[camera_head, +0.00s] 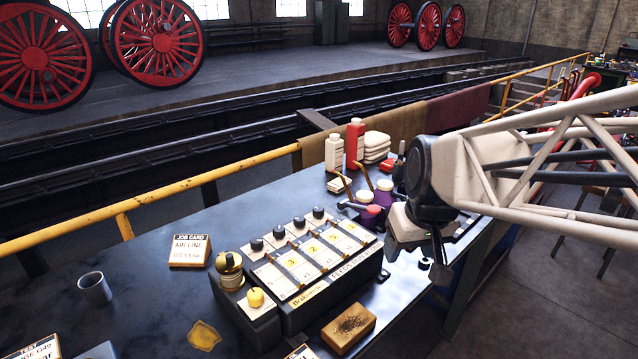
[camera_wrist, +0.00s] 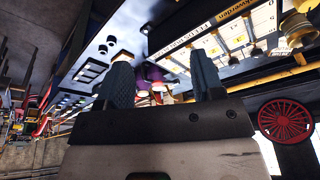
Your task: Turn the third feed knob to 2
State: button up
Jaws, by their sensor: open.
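The feed panel (camera_head: 335,286) is a dark box on the bench with a sloped pale face, several columns and yellow number windows. Several black knobs line its far edge; counted from the left, the third feed knob (camera_head: 299,222) stands upright there. The numbers are too small to read surely. My gripper (camera_head: 440,268) is right of the panel, apart from it, pointing down past the bench's right side. In the wrist view my gripper (camera_wrist: 163,76) has its two fingers wide apart with nothing held. The panel (camera_wrist: 215,38) shows upside down at upper right; the third knob cannot be made out there.
A brush (camera_head: 348,328) lies in front. A yellow rail (camera_head: 220,178) runs behind the bench.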

jog(key=w+a+f+n+y, duration=0.1)
jog(key=w+a+n, duration=0.1)
jog(key=w+a, duration=0.45)
jog(key=w+a+f+n, duration=0.15)
jog(key=w+a, duration=0.25)
jog(key=w, duration=0.5)
jog(key=n+y, duration=0.1)
jog(key=n, duration=0.1)
send_near(300, 219)
jog(key=f, duration=0.2)
jog(key=shift+w+a+r, duration=0.15)
jog(key=shift+a+r, duration=0.05)
jog(key=shift+f, duration=0.15)
jog(key=shift+x, duration=3.75)
jog(key=shift+w, duration=0.1)
jog(key=c, duration=0.9)
